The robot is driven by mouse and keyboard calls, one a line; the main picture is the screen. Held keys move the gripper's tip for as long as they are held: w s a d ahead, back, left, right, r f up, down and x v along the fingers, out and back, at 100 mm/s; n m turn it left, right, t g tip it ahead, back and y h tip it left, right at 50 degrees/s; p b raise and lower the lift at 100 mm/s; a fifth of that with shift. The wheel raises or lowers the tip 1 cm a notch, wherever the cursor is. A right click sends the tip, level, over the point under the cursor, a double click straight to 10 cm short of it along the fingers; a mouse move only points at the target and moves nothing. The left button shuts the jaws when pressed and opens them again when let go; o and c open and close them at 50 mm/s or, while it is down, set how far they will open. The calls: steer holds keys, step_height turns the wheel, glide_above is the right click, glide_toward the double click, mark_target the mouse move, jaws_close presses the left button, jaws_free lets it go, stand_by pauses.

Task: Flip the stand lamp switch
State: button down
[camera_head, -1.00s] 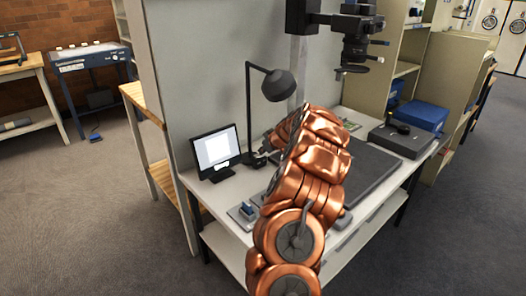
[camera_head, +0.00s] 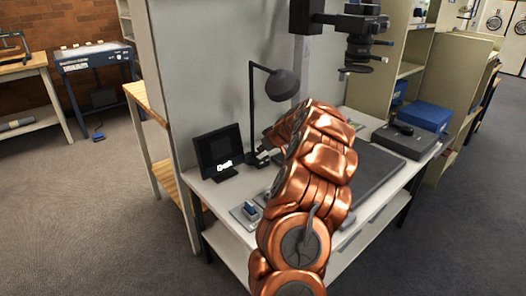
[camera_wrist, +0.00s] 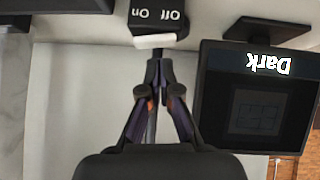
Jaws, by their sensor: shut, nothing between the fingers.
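The black stand lamp (camera_head: 283,85) rises from the table in the head view, with a thin post and a round shade. In the wrist view a black box (camera_wrist: 158,15) carries upside-down "On" and "Off" labels, and a white switch piece (camera_wrist: 155,41) sits on its near edge. My gripper (camera_wrist: 157,58) is shut and empty, its fingertips right at the white piece; I cannot tell whether they touch. In the head view my gripper (camera_head: 262,157) is by the lamp's foot, partly hidden by my copper arm.
A small monitor (camera_head: 206,157) left of the lamp reads "Dark"; it also fills the right of the wrist view (camera_wrist: 220,125). A small blue-topped device (camera_head: 248,209) lies at the table's front edge. A dark board (camera_head: 381,168) and camera column (camera_head: 304,60) stand to the right.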

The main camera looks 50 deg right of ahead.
steer(key=r, duration=0.3)
steer(key=shift+a+r+p, duration=0.15)
steer(key=shift+a+p, duration=0.15)
steer(key=shift+p, duration=0.05)
steer(key=v, duration=0.9)
steer(key=shift+s+a, duration=0.2)
steer(key=shift+s, duration=0.1)
steer(key=b, duration=0.2)
steer(key=shift+w+d+b, duration=0.15)
steer(key=shift+w+b, duration=0.05)
steer(key=shift+b, duration=0.15)
steer(key=shift+s+d+h+b, duration=0.15)
steer(key=shift+d+h+b, duration=0.2)
steer(key=shift+b, duration=0.6)
steer(key=shift+d+r, duration=0.1)
steer(key=shift+d, duration=0.05)
